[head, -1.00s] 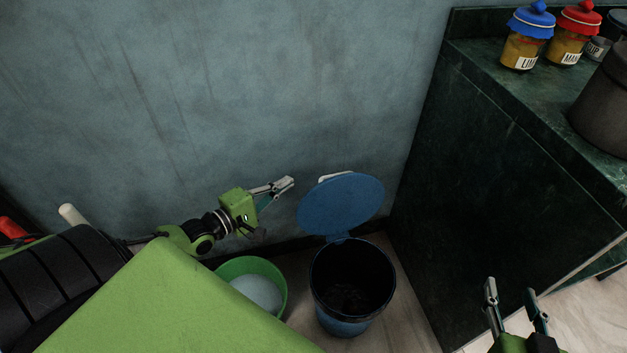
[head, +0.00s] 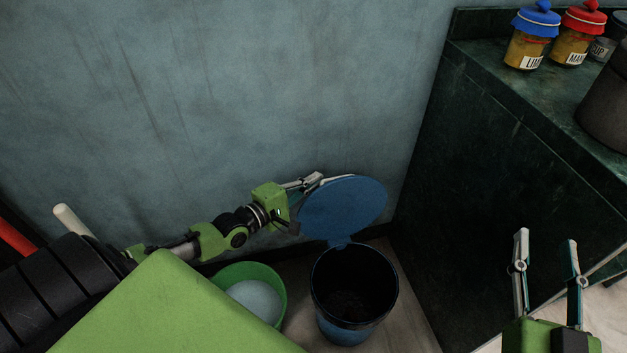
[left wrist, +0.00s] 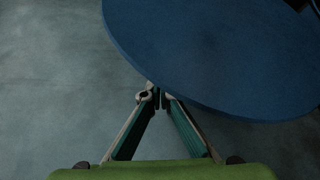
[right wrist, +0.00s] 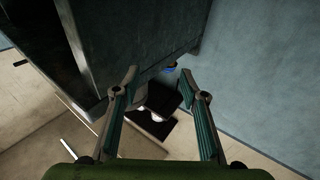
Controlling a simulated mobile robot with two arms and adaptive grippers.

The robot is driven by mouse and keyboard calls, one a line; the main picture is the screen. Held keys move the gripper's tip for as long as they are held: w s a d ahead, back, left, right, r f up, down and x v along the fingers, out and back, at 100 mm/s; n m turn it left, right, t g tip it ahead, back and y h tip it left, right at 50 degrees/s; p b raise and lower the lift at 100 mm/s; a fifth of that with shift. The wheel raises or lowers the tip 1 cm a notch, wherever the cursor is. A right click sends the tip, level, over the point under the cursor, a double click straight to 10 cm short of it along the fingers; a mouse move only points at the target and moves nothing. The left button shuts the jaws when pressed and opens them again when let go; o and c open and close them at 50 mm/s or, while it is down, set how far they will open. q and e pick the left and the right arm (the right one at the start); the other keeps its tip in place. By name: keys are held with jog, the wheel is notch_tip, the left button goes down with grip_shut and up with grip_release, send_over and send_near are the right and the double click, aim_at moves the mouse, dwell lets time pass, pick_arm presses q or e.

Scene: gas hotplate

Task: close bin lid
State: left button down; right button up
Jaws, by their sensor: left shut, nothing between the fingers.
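The blue bin (head: 345,332) stands on the floor with its mouth open. Its round blue lid (head: 343,208) stands raised at the back, near the wall. My left gripper (head: 318,181) is shut and empty at the lid's upper left edge, partly hidden by the lid. In the left wrist view the closed fingertips (left wrist: 160,92) are at the rim of the lid (left wrist: 220,55); I cannot tell whether they touch it. My right gripper (head: 547,240) is open and empty at the lower right, away from the bin; it also shows open in the right wrist view (right wrist: 168,85).
A green bucket (head: 275,272) with pale contents stands left of the bin, below my left arm. A dark green counter (head: 480,150) stands to the right, with jars (head: 531,40) on top. The wall (head: 250,90) is close behind the lid.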

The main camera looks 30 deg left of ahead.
jog(key=shift+f, duration=0.4)
jog(key=shift+w+f+g, duration=0.1)
jog(key=shift+g, duration=0.2)
